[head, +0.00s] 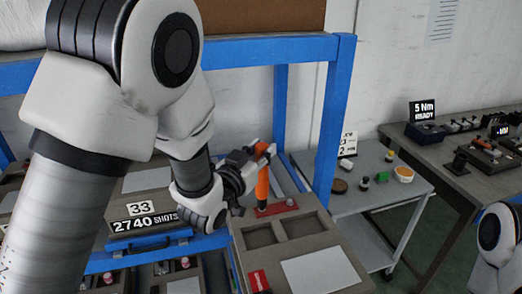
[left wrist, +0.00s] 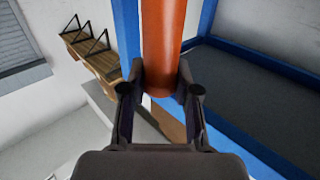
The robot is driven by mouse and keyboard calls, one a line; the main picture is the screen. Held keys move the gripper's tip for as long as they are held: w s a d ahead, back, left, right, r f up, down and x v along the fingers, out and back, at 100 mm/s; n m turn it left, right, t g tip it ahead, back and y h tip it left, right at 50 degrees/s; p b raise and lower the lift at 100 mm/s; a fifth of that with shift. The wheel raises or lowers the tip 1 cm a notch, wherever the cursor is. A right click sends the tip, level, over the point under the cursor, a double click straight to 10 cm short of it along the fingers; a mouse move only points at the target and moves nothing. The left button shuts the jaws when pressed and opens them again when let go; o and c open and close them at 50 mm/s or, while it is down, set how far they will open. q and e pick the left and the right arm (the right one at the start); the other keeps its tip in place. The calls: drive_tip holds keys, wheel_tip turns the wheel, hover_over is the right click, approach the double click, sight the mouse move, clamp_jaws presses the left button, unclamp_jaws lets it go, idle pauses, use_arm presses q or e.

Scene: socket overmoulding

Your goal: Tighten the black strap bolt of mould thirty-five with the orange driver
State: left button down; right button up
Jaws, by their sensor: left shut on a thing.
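The orange driver (head: 262,186) stands nearly upright in the head view, its lower end just over or on a red strip (head: 277,209) on a grey-brown tray; I cannot tell if they touch. My left gripper (head: 262,158) is shut around the driver. In the left wrist view the driver (left wrist: 163,45) shows as a thick orange cylinder between the two fingers (left wrist: 162,88). A plate reading 33 (head: 140,208) is left of the tray. No label reading 35 and no black strap bolt can be made out. My right gripper is out of view.
The grey-brown tray (head: 238,262) has two empty recesses, a white sheet (head: 318,274) and a red label (head: 258,281). A blue frame post (head: 333,120) stands close behind it. A grey cart (head: 350,204) with small parts and a bench with a 5 Nm sign (head: 422,110) are at right.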

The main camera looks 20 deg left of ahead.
use_arm(q)
drive_tip(key=shift+f+b, duration=0.6)
drive_tip(key=shift+f, duration=0.1)
idle(0.5)
drive_tip(key=shift+s+f+b, duration=0.15)
drive_tip(key=shift+f+b, duration=0.3)
drive_tip(key=shift+f, duration=0.1)
idle(1.2)
